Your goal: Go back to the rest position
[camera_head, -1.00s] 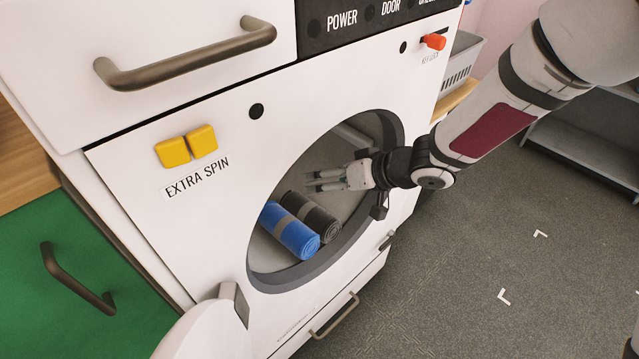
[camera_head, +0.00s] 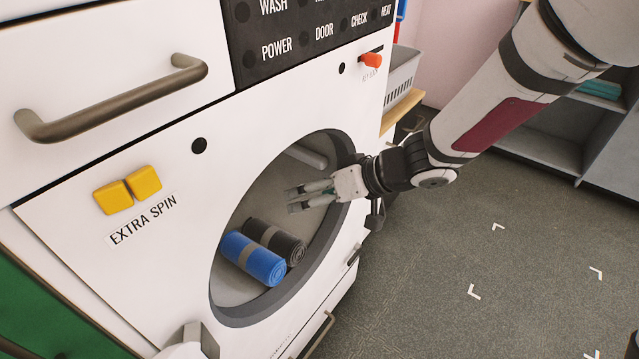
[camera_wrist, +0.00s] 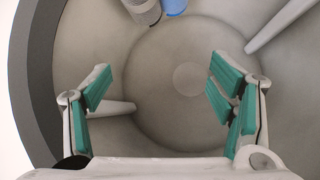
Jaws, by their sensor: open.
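My gripper (camera_head: 292,198) is open and empty at the round opening of the white washing machine (camera_head: 185,235), with its fingers reaching into the drum (camera_head: 240,213). In the wrist view my gripper (camera_wrist: 160,88) shows its two green-padded fingers spread wide, with only the drum's back wall (camera_wrist: 160,45) between them. The blue roll (camera_wrist: 174,6) and the grey roll (camera_wrist: 143,10) also show at the top of the wrist view.
The open door (camera_head: 190,345) shows at the bottom edge. A grey basket (camera_head: 402,72) stands behind the machine, and shelves (camera_head: 560,130) stand at the right. The grey floor (camera_head: 450,250) between is clear.

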